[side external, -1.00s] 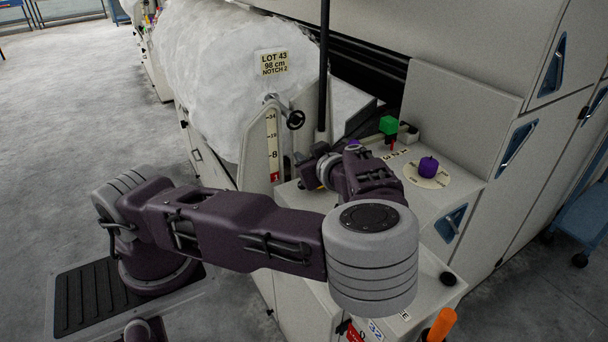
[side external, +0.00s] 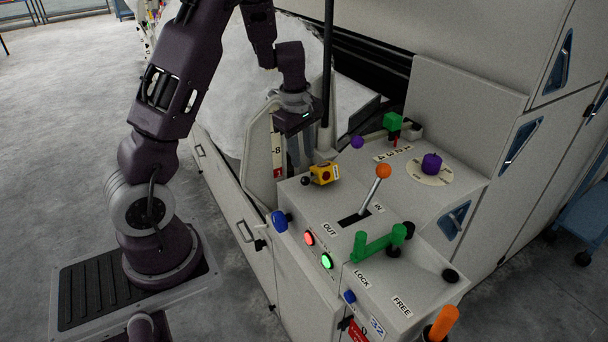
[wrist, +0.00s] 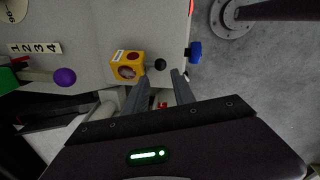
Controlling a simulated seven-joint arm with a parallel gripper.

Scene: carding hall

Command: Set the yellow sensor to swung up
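The yellow sensor (side external: 323,174) is a small box low on the console top near its back-left corner, with a black ball knob (side external: 305,181) at its left side. In the wrist view the sensor (wrist: 127,65) shows a dark round window, and the knob (wrist: 160,65) sits to its right. My gripper (side external: 300,162) points down just behind and left of the sensor, beside the dark post. In the wrist view my gripper (wrist: 160,84) has its fingers apart with nothing between them. The knob lies just beyond the fingertips. I cannot tell their exact height difference.
The dark upright post (side external: 327,70) stands close to my gripper. A purple ball (side external: 357,142), an orange-knobbed lever (side external: 383,171), a green handle (side external: 375,243) and a blue knob (side external: 279,221) stick up or out around the console. The floor at left is open.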

